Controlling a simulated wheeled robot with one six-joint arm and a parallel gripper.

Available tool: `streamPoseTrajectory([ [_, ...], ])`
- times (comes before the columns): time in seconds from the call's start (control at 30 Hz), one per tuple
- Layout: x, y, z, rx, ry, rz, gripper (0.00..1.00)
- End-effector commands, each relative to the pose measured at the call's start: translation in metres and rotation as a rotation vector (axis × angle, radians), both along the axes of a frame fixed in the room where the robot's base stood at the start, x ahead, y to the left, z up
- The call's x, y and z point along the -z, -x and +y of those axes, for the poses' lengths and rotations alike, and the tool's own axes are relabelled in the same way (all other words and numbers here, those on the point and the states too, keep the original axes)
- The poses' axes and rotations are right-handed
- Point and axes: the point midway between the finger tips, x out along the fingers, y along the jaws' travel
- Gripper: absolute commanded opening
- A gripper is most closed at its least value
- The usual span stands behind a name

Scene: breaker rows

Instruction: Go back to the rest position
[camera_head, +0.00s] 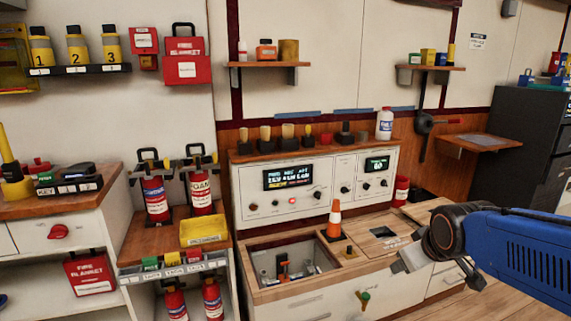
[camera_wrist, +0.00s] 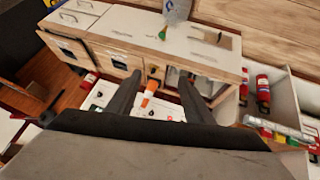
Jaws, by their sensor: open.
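My gripper (camera_head: 404,262) is at the end of my blue arm, at the right of the head view, above the right part of the wooden-topped counter (camera_head: 386,217). In the wrist view, my gripper (camera_wrist: 158,92) shows two dark fingers spread apart with nothing held between them. The orange and white cone (camera_head: 334,219) stands upright on the counter beside the open recess (camera_head: 297,262). The cone (camera_wrist: 149,97) also shows in the wrist view, in line with the gap between the fingers. My gripper is apart from the cone in the head view.
The white control panel (camera_head: 300,225) with displays and knobs stands behind the counter. Fire extinguishers (camera_head: 155,200) stand on the left cabinet, by a yellow box (camera_head: 204,232). A white bottle (camera_head: 384,124) is on the panel's top ledge. A dark cabinet (camera_head: 520,150) stands at the right.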

Motion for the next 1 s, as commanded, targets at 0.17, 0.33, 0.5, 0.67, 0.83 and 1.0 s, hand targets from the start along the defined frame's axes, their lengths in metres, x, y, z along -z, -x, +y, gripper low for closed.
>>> streamPoseTrajectory([
  [0.17,0.005,0.069,0.003,0.111,-0.091,0.085,0.47],
  [0.33,0.014,0.126,0.007,0.207,-0.162,0.166,0.47],
  [0.5,0.021,0.161,0.010,0.266,-0.204,0.217,0.47],
  [0.67,0.024,0.171,0.011,0.284,-0.216,0.234,0.47],
  [0.83,0.024,0.171,0.011,0.284,-0.216,0.235,0.47],
  [1.0,0.024,0.171,0.011,0.283,-0.215,0.234,0.47],
])
